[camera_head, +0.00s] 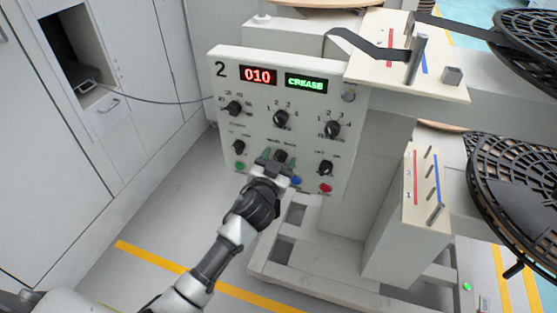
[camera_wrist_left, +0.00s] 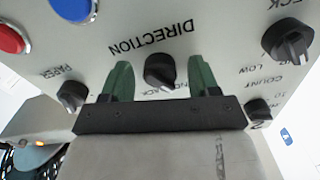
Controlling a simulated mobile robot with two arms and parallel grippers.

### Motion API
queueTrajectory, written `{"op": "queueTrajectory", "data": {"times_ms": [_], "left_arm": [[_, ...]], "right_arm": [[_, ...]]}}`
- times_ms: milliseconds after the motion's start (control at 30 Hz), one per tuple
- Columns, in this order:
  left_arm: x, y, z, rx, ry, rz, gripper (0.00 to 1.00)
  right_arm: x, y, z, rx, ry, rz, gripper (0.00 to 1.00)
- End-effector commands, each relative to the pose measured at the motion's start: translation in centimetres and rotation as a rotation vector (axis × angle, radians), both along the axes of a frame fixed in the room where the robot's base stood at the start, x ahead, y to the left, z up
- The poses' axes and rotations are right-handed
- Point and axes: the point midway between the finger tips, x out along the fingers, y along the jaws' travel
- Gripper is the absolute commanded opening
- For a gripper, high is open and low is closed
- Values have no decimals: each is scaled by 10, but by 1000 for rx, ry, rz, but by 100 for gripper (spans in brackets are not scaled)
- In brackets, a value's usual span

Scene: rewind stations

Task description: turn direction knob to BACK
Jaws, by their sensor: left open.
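The direction knob (camera_head: 281,156) is a small black knob in the lower middle of the white control panel (camera_head: 225,70). In the left wrist view the knob (camera_wrist_left: 160,72) appears upside down, with the DIRECTION label above it and a partly hidden label below. My left gripper (camera_head: 279,159) is at the panel with its green fingers open, one on each side of the knob. In the wrist view there is a gap between the knob and each finger (camera_wrist_left: 162,80). I cannot clearly tell which word the knob points at. My right gripper is out of view.
The panel has red 010 and green CREASE displays (camera_head: 306,83). Near the gripper are a blue button (camera_head: 296,180), a red button (camera_head: 325,188), a green button (camera_head: 239,166) and other black knobs (camera_head: 326,168). Black reels (camera_head: 515,190) stand at the right.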

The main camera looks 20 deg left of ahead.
Motion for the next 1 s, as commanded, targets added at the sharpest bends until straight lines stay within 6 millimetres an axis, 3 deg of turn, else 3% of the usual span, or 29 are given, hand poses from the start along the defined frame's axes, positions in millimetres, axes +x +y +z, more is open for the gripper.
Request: {"op": "queueTrajectory", "data": {"times_ms": [133,433,767,1000], "left_arm": [[0,0,0,0,0,0,58],[0,0,0,-1,0,0,12],[-1,0,0,45,-2,0,12],[-1,0,1,191,-7,-1,12]], "right_arm": [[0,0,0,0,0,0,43],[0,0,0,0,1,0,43],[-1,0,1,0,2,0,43],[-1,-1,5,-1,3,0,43]]}}
